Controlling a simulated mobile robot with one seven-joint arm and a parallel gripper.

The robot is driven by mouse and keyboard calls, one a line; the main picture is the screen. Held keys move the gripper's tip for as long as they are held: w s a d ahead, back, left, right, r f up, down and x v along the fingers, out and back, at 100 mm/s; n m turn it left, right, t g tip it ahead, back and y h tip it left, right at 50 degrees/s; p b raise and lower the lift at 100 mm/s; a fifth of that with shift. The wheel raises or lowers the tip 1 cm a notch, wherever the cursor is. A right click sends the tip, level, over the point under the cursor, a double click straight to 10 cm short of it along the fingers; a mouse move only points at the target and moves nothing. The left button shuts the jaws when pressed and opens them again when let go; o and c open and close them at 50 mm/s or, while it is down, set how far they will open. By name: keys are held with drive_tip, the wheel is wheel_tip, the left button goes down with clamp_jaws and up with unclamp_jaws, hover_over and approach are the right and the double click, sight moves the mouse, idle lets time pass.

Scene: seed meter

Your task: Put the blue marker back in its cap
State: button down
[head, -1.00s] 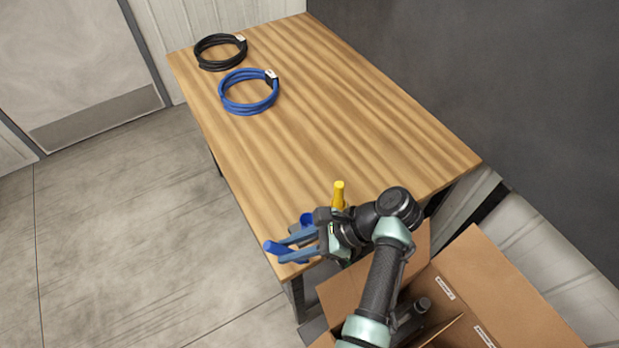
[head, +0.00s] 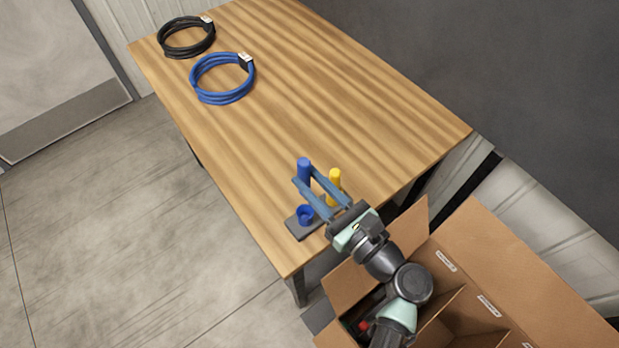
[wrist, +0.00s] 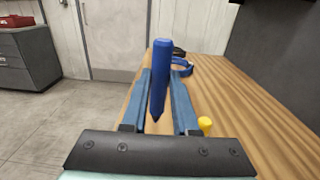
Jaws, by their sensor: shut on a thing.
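My gripper (head: 305,178) is shut on the blue marker (head: 304,166), which also shows in the wrist view (wrist: 160,75). The marker is upright between the fingertips with its pointed dark tip down. The blue cap (head: 305,212) is an open round cup on a dark grey holder (head: 299,230) near the table's front left edge. The marker is beyond the cap in the head view, apart from it. A yellow marker (head: 335,182) stands upright to the right, close to the right finger, and its top shows in the wrist view (wrist: 205,123). My fingers partly hide the holder.
The wooden table (head: 300,90) is bare in the middle. A blue cable coil (head: 222,97) and a black cable coil (head: 187,53) lie at its far left. An open cardboard box (head: 480,250) stands at the near right, beneath my arm.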

wheel_tip(320, 180, down, 7)
drive_tip(key=b, duration=0.5)
drive_tip(key=shift+r, duration=0.15)
drive_tip(key=shift+f+b, duration=0.35)
drive_tip(key=shift+f, duration=0.15)
idle(0.4)
drive_tip(key=shift+f, duration=0.35)
drive_tip(key=shift+f, duration=0.15)
drive_tip(key=shift+f+b, duration=0.4)
drive_tip(key=shift+f, duration=0.1)
idle(0.5)
drive_tip(key=shift+f, duration=0.35)
drive_tip(key=shift+f+b, duration=0.8)
idle(1.3)
